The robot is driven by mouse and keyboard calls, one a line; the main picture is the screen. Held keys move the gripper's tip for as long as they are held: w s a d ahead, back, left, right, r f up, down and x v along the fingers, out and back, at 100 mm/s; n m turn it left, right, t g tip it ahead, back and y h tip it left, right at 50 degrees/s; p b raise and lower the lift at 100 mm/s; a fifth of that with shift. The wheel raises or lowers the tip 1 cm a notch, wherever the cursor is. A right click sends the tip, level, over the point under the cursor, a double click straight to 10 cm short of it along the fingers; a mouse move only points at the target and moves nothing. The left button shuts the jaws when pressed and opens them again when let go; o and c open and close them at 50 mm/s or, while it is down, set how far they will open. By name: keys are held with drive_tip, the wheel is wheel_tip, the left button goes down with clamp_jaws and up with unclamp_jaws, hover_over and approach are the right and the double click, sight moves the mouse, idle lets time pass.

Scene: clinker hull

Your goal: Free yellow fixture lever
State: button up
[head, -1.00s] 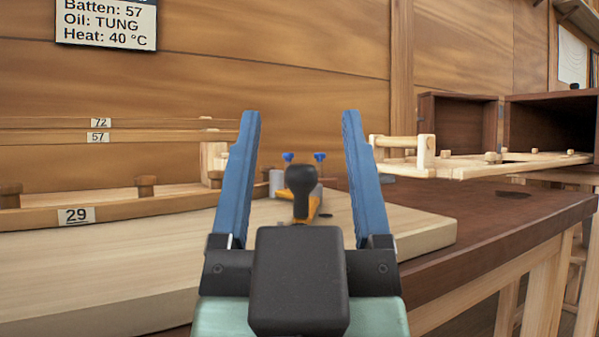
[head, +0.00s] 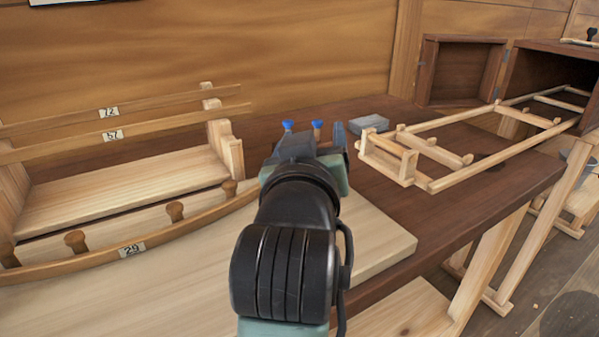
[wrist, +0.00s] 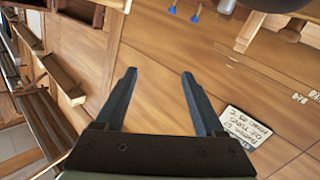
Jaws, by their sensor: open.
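My gripper (wrist: 158,75) is open and empty in the wrist view, its two blue fingers apart with the wooden wall behind them. In the head view my arm covers most of the gripper; only part of a blue finger (head: 339,134) shows. The yellow fixture lever is hidden behind my arm in the head view. Two blue knobs (head: 317,125) stand up just behind the gripper; they also show in the wrist view (wrist: 196,16) near its top. A dark rounded shape (wrist: 272,4) is cut off at the top of the wrist view; I cannot tell what it is.
A pale board (head: 380,245) lies on the dark bench (head: 500,180). A curved batten marked 29 (head: 150,247) and a rack with battens (head: 130,190) stand left. A wooden ladder-like frame (head: 480,177) runs right into an open brown box (head: 540,75). A grey block (head: 368,123) lies behind.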

drive_tip(key=s+a+r+n+g+p, duration=0.3)
drive_tip(key=g+p, duration=0.5)
drive_tip(key=p, duration=0.9)
drive_tip(key=s+a+n+g+p, duration=0.1)
drive_tip(key=s+g+p, duration=0.55)
drive_tip(key=p, duration=1.05)
drive_tip(key=shift+n+g, duration=0.3)
drive_tip(key=shift+g, duration=0.45)
drive_tip(key=b+x, duration=0.2)
drive_tip(key=x, duration=0.2)
drive_tip(key=b+x, duration=0.2)
drive_tip(key=x, duration=0.2)
drive_tip(key=w+b+x, duration=0.1)
drive_tip(key=b+x, duration=0.2)
drive_tip(key=x, duration=0.2)
drive_tip(key=shift+a, duration=0.15)
clamp_jaws()
